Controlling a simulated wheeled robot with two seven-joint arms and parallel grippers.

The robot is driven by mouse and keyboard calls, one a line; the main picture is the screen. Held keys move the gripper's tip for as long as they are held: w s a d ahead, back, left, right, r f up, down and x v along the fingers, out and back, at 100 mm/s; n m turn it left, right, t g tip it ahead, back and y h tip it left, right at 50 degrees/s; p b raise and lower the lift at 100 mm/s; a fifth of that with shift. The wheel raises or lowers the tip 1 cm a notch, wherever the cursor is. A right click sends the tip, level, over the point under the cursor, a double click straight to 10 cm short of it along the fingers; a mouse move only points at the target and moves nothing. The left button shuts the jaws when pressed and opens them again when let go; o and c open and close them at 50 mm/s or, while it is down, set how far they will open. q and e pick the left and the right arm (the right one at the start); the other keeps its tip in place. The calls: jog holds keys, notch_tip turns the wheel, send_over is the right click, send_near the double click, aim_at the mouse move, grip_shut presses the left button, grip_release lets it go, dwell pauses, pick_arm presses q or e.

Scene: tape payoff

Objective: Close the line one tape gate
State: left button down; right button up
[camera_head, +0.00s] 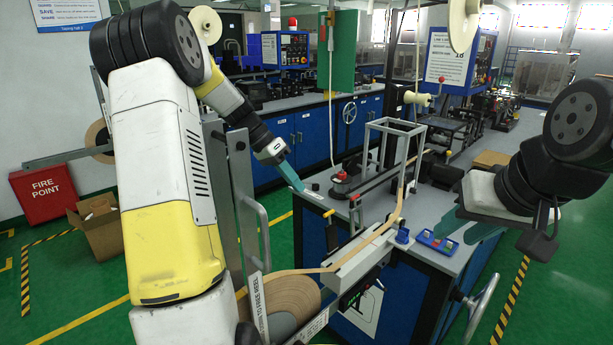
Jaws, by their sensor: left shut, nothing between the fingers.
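A grey upright metal panel (242,185) with a tubular handle (264,232) stands beside the tape reel, partly hidden by my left arm. It looks like the tape gate, but I cannot tell how far open it is. A tan tape reel (283,302) sits low beside it, and its tape runs through a grey guide channel (352,262) and up toward a metal frame. My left gripper (291,176) is shut and empty, beyond the panel, near the bench's left edge. My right gripper (467,229) is over the bench's right side, its teal fingers apart and empty.
A cardboard box (98,222) and red fire-point box (48,192) stand left.

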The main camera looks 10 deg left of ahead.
pick_arm(q)
jog(key=s+d+f, duration=0.2)
jog(key=d+f, duration=0.2)
jog(key=d, duration=0.2)
jog(key=shift+d+f, duration=0.2)
jog(key=shift+d, duration=0.1)
